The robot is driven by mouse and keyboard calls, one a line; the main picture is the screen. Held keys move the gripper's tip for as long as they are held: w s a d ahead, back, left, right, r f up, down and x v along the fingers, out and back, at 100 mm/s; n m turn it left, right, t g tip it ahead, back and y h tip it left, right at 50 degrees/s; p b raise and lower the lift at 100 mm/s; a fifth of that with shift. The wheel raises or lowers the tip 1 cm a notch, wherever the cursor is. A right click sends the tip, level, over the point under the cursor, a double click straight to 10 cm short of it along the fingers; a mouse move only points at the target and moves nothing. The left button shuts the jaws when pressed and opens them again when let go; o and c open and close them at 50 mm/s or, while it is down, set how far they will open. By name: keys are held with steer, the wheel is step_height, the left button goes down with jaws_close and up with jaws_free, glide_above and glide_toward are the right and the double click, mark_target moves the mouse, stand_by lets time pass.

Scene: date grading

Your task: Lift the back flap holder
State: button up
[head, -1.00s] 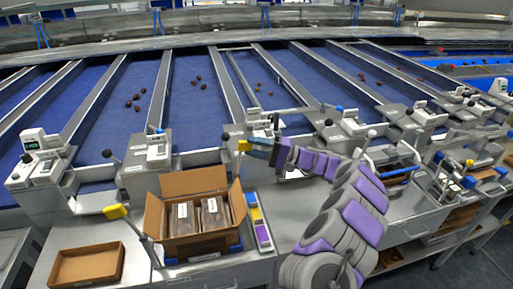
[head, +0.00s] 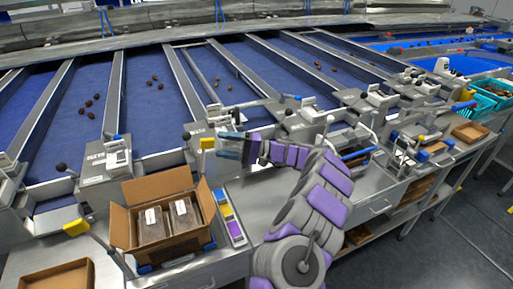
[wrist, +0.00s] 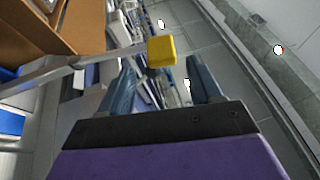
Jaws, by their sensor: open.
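The back flap holder is a thin metal rod with a yellow pad (head: 207,143) at its end, behind the open cardboard box (head: 120,227). My gripper (head: 221,147) is just right of the yellow pad. In the wrist view the fingers of my gripper (wrist: 163,85) are open and apart. The yellow pad (wrist: 162,51) shows ahead of the gap between them, and its rod runs in from the left. I cannot tell whether a finger touches it. The box's flaps stand open, with two clear-topped packs (head: 166,218) inside.
Another yellow-ended holder (head: 76,227) is at the box's left. A shallow brown tray (head: 58,280) lies at lower left. A strip of coloured labels (head: 229,218) lies right of the box. Blue conveyor lanes (head: 150,115) with scattered dates run behind the bench.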

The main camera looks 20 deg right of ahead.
steer(key=v, duration=1.5)
steer(key=shift+d, duration=0.15)
steer(key=shift+f+p, duration=0.15)
steer(key=shift+p, duration=0.15)
